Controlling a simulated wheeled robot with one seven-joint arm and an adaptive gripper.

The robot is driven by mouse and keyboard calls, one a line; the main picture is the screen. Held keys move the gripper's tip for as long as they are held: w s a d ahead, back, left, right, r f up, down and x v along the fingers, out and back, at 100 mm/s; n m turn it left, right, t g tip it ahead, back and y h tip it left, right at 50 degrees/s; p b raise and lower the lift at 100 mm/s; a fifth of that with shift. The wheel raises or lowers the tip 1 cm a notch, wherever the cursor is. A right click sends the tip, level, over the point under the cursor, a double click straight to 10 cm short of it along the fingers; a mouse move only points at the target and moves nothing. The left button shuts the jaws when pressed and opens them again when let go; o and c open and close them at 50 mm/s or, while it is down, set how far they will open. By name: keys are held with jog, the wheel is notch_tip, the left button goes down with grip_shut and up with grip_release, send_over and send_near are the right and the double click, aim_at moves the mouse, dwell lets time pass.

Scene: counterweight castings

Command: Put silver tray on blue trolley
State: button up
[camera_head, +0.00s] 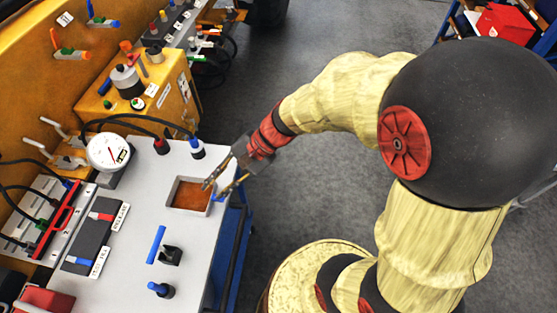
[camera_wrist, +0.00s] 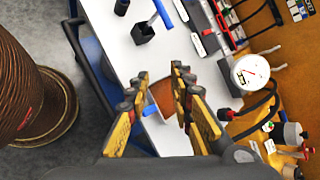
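A small square tray (camera_head: 189,197) with a pale rim and a rust-brown inside sits on the white worktop near its right edge, in the head view. It also shows between my fingers in the wrist view (camera_wrist: 163,97), partly hidden by them. My gripper (camera_head: 216,189) is open, with its fingertips over or beside the tray's right side. I cannot tell whether they touch it. In the wrist view the two yellow fingers (camera_wrist: 161,72) stand apart with nothing clearly held between them. A blue frame (camera_head: 453,22) at the top right may be the blue trolley; it is cut off.
Blue framing (camera_head: 232,245) supports the worktop (camera_head: 135,225). A red box (camera_head: 505,23) rests on the top-right blue frame. Grey floor (camera_head: 300,205) lies open between.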

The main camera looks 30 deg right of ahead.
jog(key=s+d+r+n+t+h, duration=0.4)
jog(key=s+d+r+n+h, duration=0.5)
jog(key=d+r+n, duration=0.2)
notch_tip(320, 180, up, 2)
jog(key=shift+s+d+r, duration=0.2)
jog(key=shift+d+r, duration=0.05)
jog(key=shift+d, duration=0.65)
notch_tip(320, 180, down, 2)
jog(key=shift+b, duration=1)
